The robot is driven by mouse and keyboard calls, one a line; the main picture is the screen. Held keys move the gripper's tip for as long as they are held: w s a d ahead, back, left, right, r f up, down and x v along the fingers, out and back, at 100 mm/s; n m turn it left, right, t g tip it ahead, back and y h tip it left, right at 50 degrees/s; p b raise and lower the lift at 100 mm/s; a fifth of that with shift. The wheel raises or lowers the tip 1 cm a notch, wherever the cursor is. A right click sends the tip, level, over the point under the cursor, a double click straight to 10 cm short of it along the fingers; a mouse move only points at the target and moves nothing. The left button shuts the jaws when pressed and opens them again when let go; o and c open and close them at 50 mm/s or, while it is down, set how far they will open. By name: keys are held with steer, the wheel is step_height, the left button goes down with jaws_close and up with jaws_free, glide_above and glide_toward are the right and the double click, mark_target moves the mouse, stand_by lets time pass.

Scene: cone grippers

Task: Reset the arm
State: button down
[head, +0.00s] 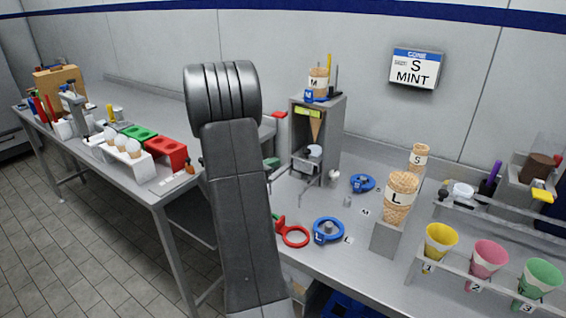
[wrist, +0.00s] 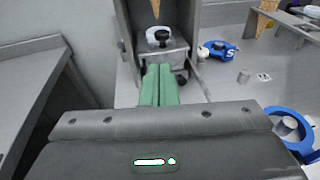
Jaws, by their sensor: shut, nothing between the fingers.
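My arm rises through the middle of the head view and hides part of the table behind it. My gripper (wrist: 159,86) shows in the wrist view as two green fingers side by side, shut with nothing between them. The fingers point toward the grey dispenser stand (wrist: 194,25), which holds a white and black part (wrist: 158,38) low in its frame. In the head view my gripper is mostly hidden behind my arm, with a bit of green beside the dispenser (head: 333,130).
Blue ring tools (head: 328,231) and a red ring tool (head: 295,236) lie on the right table. Waffle cones (head: 401,196) stand in a holder, with coloured cups (head: 440,241) at the front right. The left table holds a red block (head: 166,153). A sign (head: 415,68) reads S MINT.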

mark_target(304, 152)
steer(key=shift+s+a, duration=0.45)
steer(key=shift+w+d, duration=0.1)
steer(key=p+x, duration=0.2)
steer(key=x, duration=1.1)
steer(key=shift+d, duration=0.15)
